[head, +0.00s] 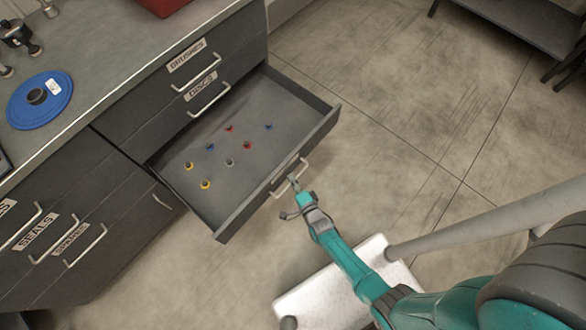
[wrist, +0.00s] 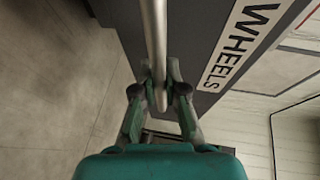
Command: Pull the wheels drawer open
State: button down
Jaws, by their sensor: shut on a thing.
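The wheels drawer (head: 221,178) is pulled far out of the dark cabinet, below the drawers labelled BRUSHES and DISCS. Several small red, blue, yellow and grey pieces stand inside it. Its handle (head: 289,177) is a metal bar on the front panel. My gripper (head: 294,184) is at this handle. In the wrist view the fingers of my gripper (wrist: 160,92) are shut on the handle bar (wrist: 156,35), one on each side. The WHEELS label (wrist: 238,45) shows on the drawer front to the right of the bar.
The counter above holds a blue disc (head: 40,100) and part of a red box (head: 163,5). More closed drawers, labelled SEALS (head: 37,231) and SPARES, are at the left. A dark low bench (head: 525,22) stands at the far right. The floor (head: 400,110) beyond the drawer is clear.

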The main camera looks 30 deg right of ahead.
jog(key=c, duration=1.2)
grip_release()
jog(key=shift+s, duration=0.1)
jog(key=v, duration=1.1)
jog(key=shift+s, duration=0.4)
jog(key=shift+s+r, duration=0.1)
jog(key=shift+r, duration=0.05)
jog(key=s+a+r+n+y, duration=0.1)
jog(key=s+r+n, duration=0.9)
jog(key=s+r, duration=0.6)
jog(key=s+r+n, duration=0.1)
jog(key=r+n, duration=0.3)
jog(key=r, duration=0.7)
jog(key=s+r+n+g, duration=0.1)
jog(key=r+n, duration=0.3)
jog(key=r, duration=0.7)
jog(key=shift+s+a+r, duration=0.2)
jog(key=shift+s+a, duration=0.1)
jog(key=shift+s, duration=0.35)
